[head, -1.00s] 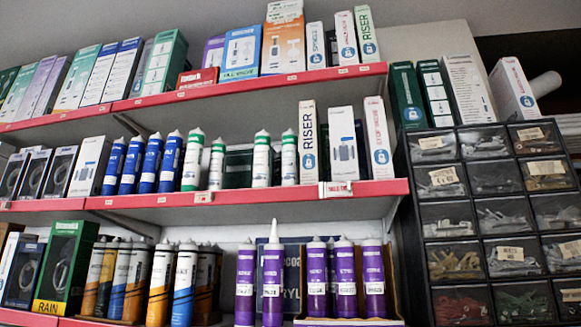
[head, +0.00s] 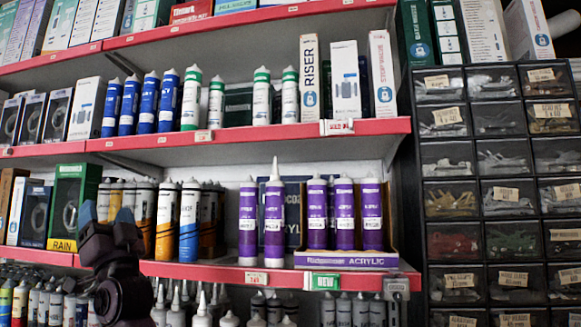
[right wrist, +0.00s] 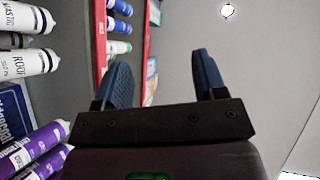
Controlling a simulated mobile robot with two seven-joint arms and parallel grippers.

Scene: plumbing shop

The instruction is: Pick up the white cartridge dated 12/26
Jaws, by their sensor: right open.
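White cartridges with green bands stand on the middle shelf in the head view: a tall one (head: 191,98), a shorter one (head: 216,104) and two more (head: 262,97) further right. More white-topped cartridges (head: 202,312) stand on the bottom shelf, partly cut off by the frame. I cannot read a 12/26 date on any of them. My right gripper (head: 107,213) is in front of the lower shelf at the left, apart from the cartridges. It shows in the right wrist view (right wrist: 157,75) with its fingers apart and nothing between them. My left gripper is not in view.
Red shelf edges (head: 240,276) run across the front. Purple cartridges (head: 274,218), some in an acrylic display box, stand on the lower shelf beside orange, blue and white ones (head: 190,222). A black drawer cabinet (head: 495,180) stands at the right.

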